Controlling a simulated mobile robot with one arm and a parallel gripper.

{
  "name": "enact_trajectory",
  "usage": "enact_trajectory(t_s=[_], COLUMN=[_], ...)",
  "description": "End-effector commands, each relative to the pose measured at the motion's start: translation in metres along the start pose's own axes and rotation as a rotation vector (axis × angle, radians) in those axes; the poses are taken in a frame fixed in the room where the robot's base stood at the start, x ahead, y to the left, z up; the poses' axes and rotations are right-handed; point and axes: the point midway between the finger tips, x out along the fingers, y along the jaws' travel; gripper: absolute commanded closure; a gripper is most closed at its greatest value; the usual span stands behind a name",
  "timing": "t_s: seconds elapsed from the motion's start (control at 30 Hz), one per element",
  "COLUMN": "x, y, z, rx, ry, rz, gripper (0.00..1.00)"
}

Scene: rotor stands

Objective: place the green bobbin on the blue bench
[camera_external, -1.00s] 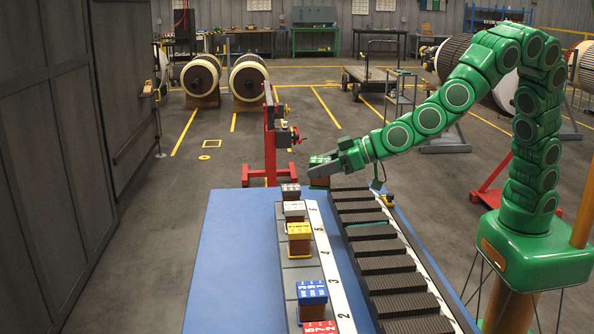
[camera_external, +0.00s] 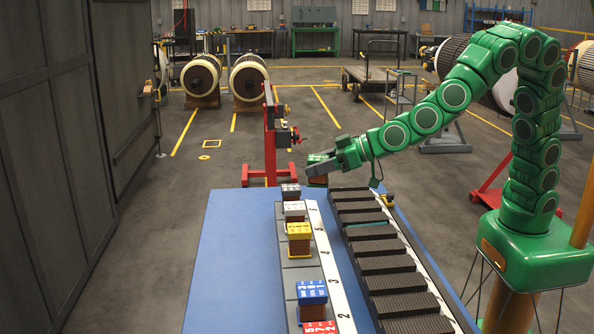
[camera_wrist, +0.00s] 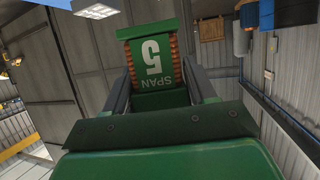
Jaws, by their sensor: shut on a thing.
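In the wrist view the bobbin (camera_wrist: 153,62) shows "SPAN 5" in white between the two fingers of my gripper (camera_wrist: 155,85). The gripper is shut on it. The bobbin appears raised above the far end of the bench; its exact height is hard to tell. The blue bench (camera_external: 235,260) has a wide bare blue area on its left side.
A row of bobbins stands on a grey numbered strip: a yellow-topped one (camera_external: 299,239), a blue-topped one (camera_external: 311,300), a red-topped one (camera_external: 320,327) and grey or white ones (camera_external: 294,211). A rack of dark slats (camera_external: 375,236) lies to their right. A red stand (camera_external: 270,140) is behind the bench.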

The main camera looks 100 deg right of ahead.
Motion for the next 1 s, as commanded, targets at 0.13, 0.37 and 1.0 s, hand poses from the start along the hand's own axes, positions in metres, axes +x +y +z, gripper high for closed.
enact_trajectory(t_s=[0.13,0.37,1.0], x=[-0.022,-0.057,-0.106], y=[-0.043,-0.101,-0.163], z=[0.005,0.016,0.032], rx=[-0.020,-0.049,-0.081], ry=[0.002,0.002,0.003], rz=[-0.050,-0.120,-0.204], gripper=[0.86,0.86,0.86])
